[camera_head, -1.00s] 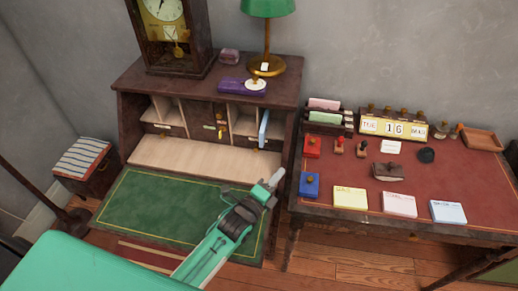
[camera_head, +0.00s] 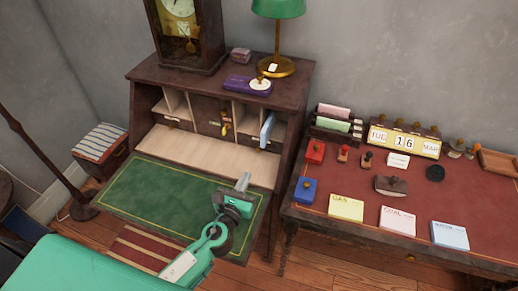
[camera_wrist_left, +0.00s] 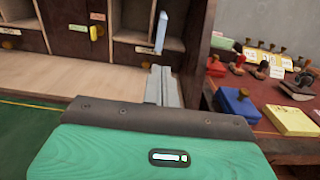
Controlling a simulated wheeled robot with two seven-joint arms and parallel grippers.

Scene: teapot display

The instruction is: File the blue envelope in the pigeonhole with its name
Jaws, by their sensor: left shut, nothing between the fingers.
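The blue envelope (camera_head: 267,130) stands upright in the right-hand pigeonhole of the bureau (camera_head: 212,80). It also shows in the left wrist view (camera_wrist_left: 160,32), its lower end jutting out a little over the shelf edge. The pigeonholes carry small labels, too small to read. My left gripper (camera_head: 243,181) is shut and empty over the right part of the green writing surface, below and in front of the envelope and apart from it. Its fingers show in the left wrist view (camera_wrist_left: 161,85). My right gripper is not in view.
The red-topped desk (camera_head: 360,180) stands to the right, with notepads (camera_head: 397,219), stamps, a calendar (camera_head: 404,139) and a letter rack (camera_head: 333,124). A clock (camera_head: 187,30) and green lamp (camera_head: 276,35) stand on the bureau. The pale shelf (camera_head: 200,155) is clear.

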